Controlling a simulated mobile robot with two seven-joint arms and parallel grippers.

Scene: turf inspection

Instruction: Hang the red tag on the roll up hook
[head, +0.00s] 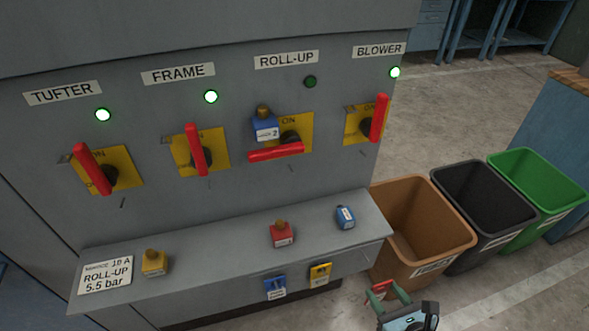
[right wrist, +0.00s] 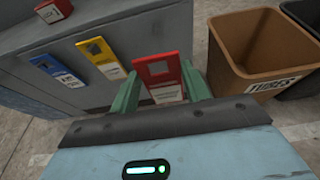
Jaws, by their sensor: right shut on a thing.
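My right gripper (head: 384,292) is low at the right in the head view, in front of the brown bin. It is shut on the red tag (right wrist: 158,68), which stands between its green fingertips in the right wrist view; in the head view only a small red part shows. The ROLL-UP switch (head: 276,153) has its red handle lying nearly level and its lamp (head: 310,81) dark. A blue padlock (head: 265,127) sits at its yellow plate. A small dark hook-like mark shows on the panel below it. My left gripper is not in view.
A shelf (head: 210,259) juts out under the switches, bearing yellow, red and blue padlocks. A blue tag (head: 275,287) and a yellow tag (head: 320,273) hang on its front. TUFTER, FRAME and BLOWER lamps are lit. A brown bin (head: 425,220) stands right of the cabinet.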

